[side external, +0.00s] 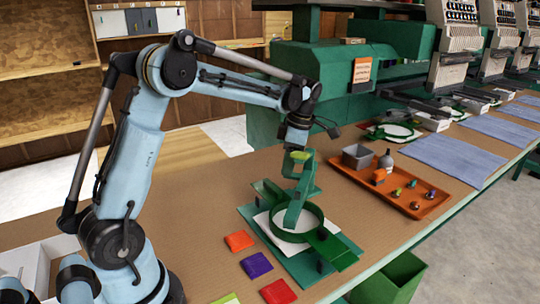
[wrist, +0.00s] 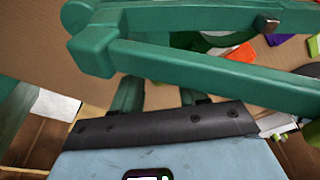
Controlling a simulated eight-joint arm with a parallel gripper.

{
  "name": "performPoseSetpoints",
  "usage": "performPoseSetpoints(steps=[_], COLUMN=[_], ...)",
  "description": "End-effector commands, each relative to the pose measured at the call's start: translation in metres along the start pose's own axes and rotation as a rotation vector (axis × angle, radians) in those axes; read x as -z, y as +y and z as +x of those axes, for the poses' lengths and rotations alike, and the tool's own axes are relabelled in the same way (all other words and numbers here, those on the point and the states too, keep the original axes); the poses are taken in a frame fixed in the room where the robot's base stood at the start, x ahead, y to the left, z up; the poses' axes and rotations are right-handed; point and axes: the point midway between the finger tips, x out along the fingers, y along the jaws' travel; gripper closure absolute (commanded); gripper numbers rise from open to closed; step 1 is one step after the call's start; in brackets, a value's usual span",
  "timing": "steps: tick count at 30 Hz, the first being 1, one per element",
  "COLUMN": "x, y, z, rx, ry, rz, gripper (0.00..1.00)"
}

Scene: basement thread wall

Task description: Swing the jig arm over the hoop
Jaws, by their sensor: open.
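The jig stands on a green base board (side external: 335,268) on the bench, with a round green hoop (side external: 318,224) on white cloth. Green bars rise above the hoop and cross its near rim; I take the upright green piece (side external: 297,200) to be part of the jig arm, though it overlaps my gripper. My gripper (side external: 299,165) points down above the hoop's far side. In the wrist view, green bars (wrist: 200,68) joined at a corner block cross close in front of my open gripper (wrist: 160,95). Its fingertips are partly hidden, so contact is unclear.
An orange tray (side external: 345,166) with a grey box and several small items lies to the right. Several coloured patches, including a purple one (side external: 256,265), lie in front left of the jig. Blue cloths (side external: 455,150) and embroidery machines (side external: 395,65) stand further back. A green bin (side external: 392,280) stands below the bench edge.

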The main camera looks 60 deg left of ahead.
Motion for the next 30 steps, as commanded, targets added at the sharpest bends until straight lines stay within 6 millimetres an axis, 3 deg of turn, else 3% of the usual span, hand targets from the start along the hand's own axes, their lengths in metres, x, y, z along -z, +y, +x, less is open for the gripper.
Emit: performPoseSetpoints(steps=[16, 30], x=[0.011, 0.013], y=[0.0, -0.002], z=[-0.053, -0.059], rx=[0.0, -0.004], ry=[0.0, -0.003], rz=[0.0, 0.012], gripper=[0.57, 0.57])
